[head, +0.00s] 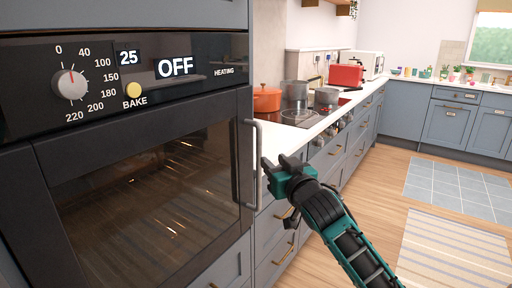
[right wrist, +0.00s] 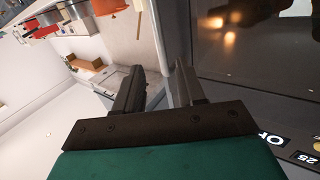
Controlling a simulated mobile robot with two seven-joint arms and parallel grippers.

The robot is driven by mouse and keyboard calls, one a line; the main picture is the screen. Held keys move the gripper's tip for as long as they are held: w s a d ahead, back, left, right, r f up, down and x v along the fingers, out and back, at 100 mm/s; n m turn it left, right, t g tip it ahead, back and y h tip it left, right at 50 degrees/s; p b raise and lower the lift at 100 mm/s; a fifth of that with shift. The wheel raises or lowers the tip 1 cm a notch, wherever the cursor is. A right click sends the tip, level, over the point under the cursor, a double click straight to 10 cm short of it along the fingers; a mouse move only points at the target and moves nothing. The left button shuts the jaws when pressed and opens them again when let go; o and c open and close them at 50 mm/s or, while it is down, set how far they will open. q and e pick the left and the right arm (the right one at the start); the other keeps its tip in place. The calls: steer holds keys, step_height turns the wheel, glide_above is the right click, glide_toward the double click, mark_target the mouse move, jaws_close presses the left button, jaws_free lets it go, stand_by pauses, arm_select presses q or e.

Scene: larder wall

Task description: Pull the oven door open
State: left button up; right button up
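The oven door (head: 150,190) is dark, with a glass window, and looks shut. Its grey upright bar handle (head: 257,160) runs along the right edge of the door. My right gripper (head: 276,162) is just to the right of the handle, at about its mid-height. In the right wrist view my right gripper (right wrist: 163,66) has its two fingers apart, with the handle (right wrist: 157,35) lined up with the gap between them. I cannot tell whether the bar is between the fingertips or just beyond them. My left gripper is not in view.
The control panel (head: 130,75) above the door has a knob, a yellow button and a display reading OFF. A counter with an orange pot (head: 267,100) and grey pots runs back on the right. Wooden floor (head: 395,175) with rugs is open to the right.

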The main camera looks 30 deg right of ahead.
mark_target(260, 148)
steer(key=w, duration=0.3)
steer(key=w+d, duration=0.1)
steer(key=w, duration=0.3)
steer(key=w+d, duration=0.1)
steer(key=w, duration=0.2)
steer(key=shift+w+b, duration=0.3)
steer(key=shift+w, duration=0.1)
jaws_close()
steer(key=shift+f, duration=0.1)
